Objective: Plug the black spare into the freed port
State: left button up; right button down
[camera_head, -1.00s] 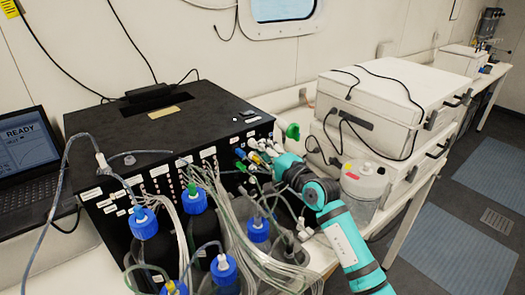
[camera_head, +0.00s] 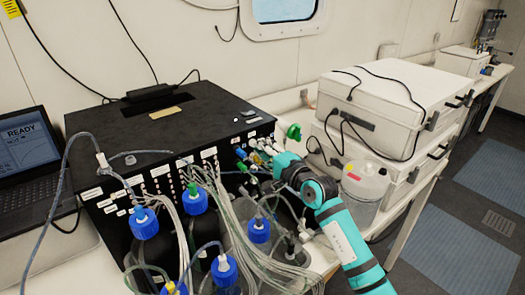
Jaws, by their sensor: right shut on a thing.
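My right gripper (camera_head: 266,165) is at the right end of the black box's front panel, close to the group of coloured plugs (camera_head: 250,153). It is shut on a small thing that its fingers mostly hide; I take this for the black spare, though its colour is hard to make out. I cannot tell whether it touches the panel. The freed port cannot be picked out behind the gripper and plugs. The black box (camera_head: 150,132) stands on the bench with rows of labelled ports. My left gripper is not in view.
Blue-capped bottles (camera_head: 144,223) and a bundle of pale tubes (camera_head: 240,240) crowd the space before the panel. A clear jar (camera_head: 364,187) stands right of my wrist, by stacked white cases (camera_head: 385,95). A laptop (camera_head: 26,155) is at the left.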

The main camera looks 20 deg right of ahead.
jog(key=shift+w+a, duration=0.1)
jog(key=shift+w, duration=0.05)
jog(key=c, duration=1.2)
grip_release()
jog(key=shift+s+d+f, duration=0.1)
jog(key=shift+s+d, duration=0.1)
jog(key=shift+s, duration=0.2)
jog(key=v, duration=1.1)
jog(key=shift+s+a+r, duration=0.1)
jog(key=shift+s+r, duration=0.05)
jog(key=shift+r, duration=0.1)
